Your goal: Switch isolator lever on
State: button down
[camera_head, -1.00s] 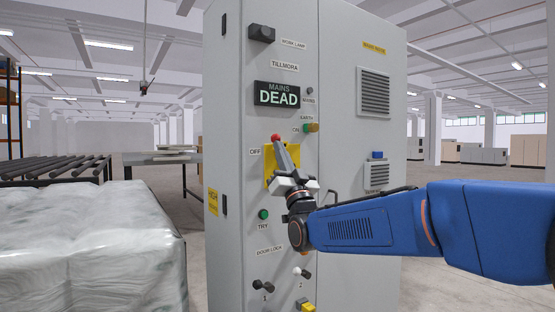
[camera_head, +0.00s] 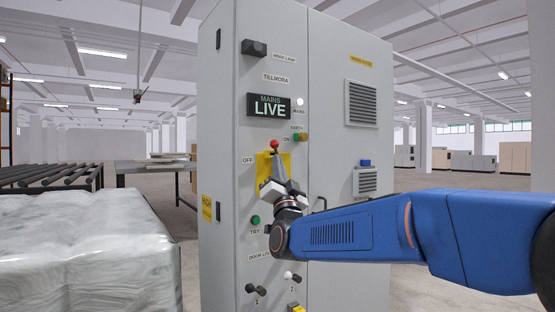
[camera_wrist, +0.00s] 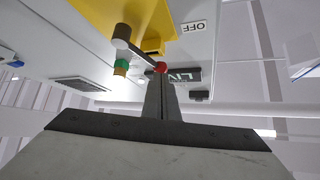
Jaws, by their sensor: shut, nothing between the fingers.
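The isolator lever has a red knob (camera_head: 274,144) and sits on a yellow plate (camera_head: 262,164) on the grey cabinet. The OFF label (camera_head: 247,160) is left of the plate; the ON label is above right. In the wrist view the lever's grey arm (camera_wrist: 140,52) runs from its dark hub to the red knob, pointing away from OFF. My gripper (camera_head: 277,158) is shut and empty, its fingertips right by the knob. The wrist view shows the closed fingers (camera_wrist: 161,80) too; whether they touch the knob I cannot tell. The display (camera_head: 269,107) reads MAINS LIVE.
The white mains lamp (camera_head: 300,101) is lit. A green TRY button (camera_head: 255,220) and door lock knobs (camera_head: 250,288) are below the lever. A wrapped white pallet load (camera_head: 80,250) stands left of the cabinet. Open floor lies to the right behind my arm.

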jog(key=v, duration=0.9)
jog(key=shift+s+f, duration=0.25)
jog(key=shift+s, duration=0.05)
jog(key=shift+d, duration=0.15)
